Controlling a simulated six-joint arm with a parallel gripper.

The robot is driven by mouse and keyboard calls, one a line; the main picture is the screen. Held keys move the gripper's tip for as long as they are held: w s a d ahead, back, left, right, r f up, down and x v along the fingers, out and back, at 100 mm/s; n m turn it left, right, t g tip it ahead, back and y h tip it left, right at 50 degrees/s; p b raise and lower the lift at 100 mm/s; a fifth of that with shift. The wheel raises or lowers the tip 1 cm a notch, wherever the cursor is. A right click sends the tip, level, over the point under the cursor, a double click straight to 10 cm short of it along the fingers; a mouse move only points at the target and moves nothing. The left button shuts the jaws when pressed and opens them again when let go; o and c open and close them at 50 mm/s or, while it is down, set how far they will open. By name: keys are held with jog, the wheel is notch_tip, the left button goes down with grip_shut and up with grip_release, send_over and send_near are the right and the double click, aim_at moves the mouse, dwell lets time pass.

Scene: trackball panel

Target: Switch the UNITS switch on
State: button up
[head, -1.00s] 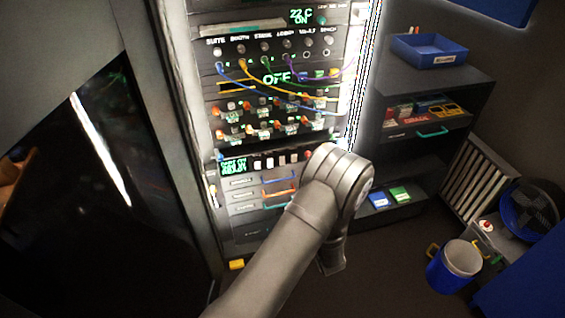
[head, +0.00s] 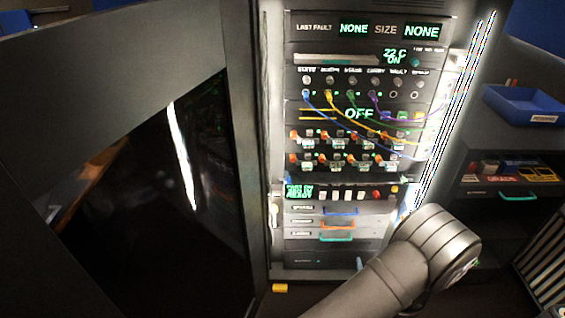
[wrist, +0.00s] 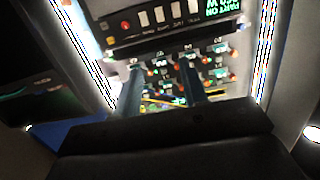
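The equipment rack (head: 277,150) stands mid-picture in the head view. It bears two rows of small switches (head: 340,150) with orange-red parts and green displays, and a lower panel (head: 350,193) with several white keys and a red button. I cannot read a UNITS label, so I cannot tell which switch it is. In the wrist view the panel appears upside down, with the switch rows (wrist: 165,68) beyond my gripper (wrist: 162,66). Its two fingers are apart with nothing seen between them. Contact with the panel cannot be told. In the head view the gripper is hidden.
Colored cables (head: 345,113) hang across the rack above the switches. An OFF display (head: 359,114) is lit. Drawers with colored handles (head: 338,225) are below. A dark door (head: 150,180) stands at left, and a shelf with a blue bin (head: 522,104) at right.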

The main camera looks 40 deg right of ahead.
jog(key=shift+w+d, duration=0.1)
jog(key=c, duration=0.3)
jog(key=shift+w+d+m, duration=0.25)
jog(key=shift+m, duration=0.05)
jog(key=c, duration=0.4)
jog(key=w+d+m+g+h, duration=0.1)
jog(key=w+d+m, duration=0.1)
jog(key=w+m, duration=0.1)
jog(key=w+d+m+g+h, duration=0.2)
jog(key=w+d+m, duration=0.1)
jog(key=m, duration=0.2)
jog(key=w+d+f+m+g+h, duration=0.1)
jog(key=w+d+m+g, duration=0.1)
jog(key=w+d+m, duration=0.1)
jog(key=shift+w+m, duration=0.35)
jog(key=shift+m, duration=0.05)
grip_shut()
jog(key=w+a+f+m+g+h, duration=0.1)
jog(key=w+f+m+g, duration=0.2)
jog(key=w+m+g, duration=0.3)
jog(key=shift+w+m+g, duration=0.4)
jog(key=shift+w+m, duration=1.55)
jog(key=shift+m, duration=1.85)
